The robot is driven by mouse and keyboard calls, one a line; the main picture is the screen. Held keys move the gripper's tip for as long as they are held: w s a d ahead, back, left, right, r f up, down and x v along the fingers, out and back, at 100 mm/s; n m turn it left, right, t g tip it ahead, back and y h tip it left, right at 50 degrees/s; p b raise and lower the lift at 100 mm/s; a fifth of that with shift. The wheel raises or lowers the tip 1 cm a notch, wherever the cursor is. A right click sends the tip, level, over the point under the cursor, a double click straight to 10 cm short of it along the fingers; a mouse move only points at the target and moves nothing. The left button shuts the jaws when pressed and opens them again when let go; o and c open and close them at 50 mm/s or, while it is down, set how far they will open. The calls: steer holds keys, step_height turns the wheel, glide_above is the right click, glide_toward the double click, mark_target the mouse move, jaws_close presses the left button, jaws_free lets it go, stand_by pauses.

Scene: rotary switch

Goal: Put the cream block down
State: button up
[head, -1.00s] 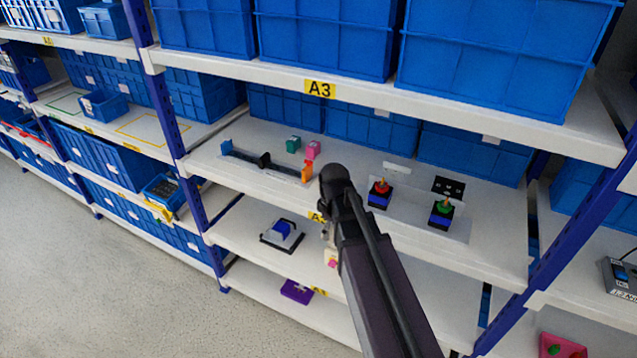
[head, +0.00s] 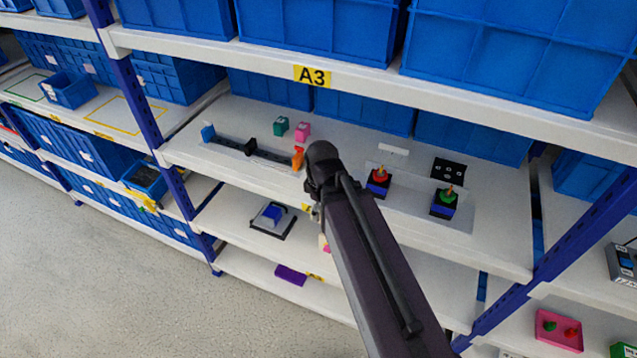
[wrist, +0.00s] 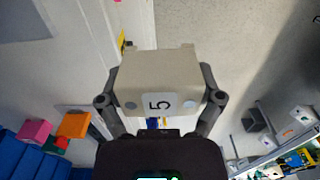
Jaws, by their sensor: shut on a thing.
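The cream block (wrist: 160,72), with a white label reading 5, fills the middle of the wrist view. My gripper (wrist: 160,80) is shut on it, one dark finger pressed on each side. Behind the block, the wrist view shows pale shelf surface on the left and grey floor on the upper right. In the head view my arm covers the gripper, and I cannot tell the block there for sure.
On this shelf stand a green block (head: 281,126), a pink block (head: 303,131), a red-knobbed switch (head: 378,182) and a green-knobbed switch (head: 444,203). Blue bins (head: 365,110) line the back. A blue-topped device (head: 272,215) sits one shelf down. Bare shelf shows around the blocks.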

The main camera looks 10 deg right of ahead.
steer(key=shift+w, duration=0.15)
steer(key=w+d, duration=0.1)
steer(key=w, duration=0.3)
steer(key=w+d+f+b, duration=0.1)
steer(key=w, duration=0.4)
steer(key=w+d, duration=0.1)
steer(key=w, duration=0.4)
steer(key=shift+d+f, duration=0.2)
steer(key=shift+w, duration=0.1)
steer(key=shift+w+d, duration=0.1)
steer(key=shift+w, duration=0.45)
steer(key=shift+w+f+b, duration=0.1)
steer(key=shift+f+b, duration=0.25)
steer(key=shift+b, duration=0.2)
steer(key=shift+f+b, duration=1.45)
steer(key=shift+f, duration=0.05)
steer(key=shift+f, duration=0.1)
steer(key=o, duration=0.9)
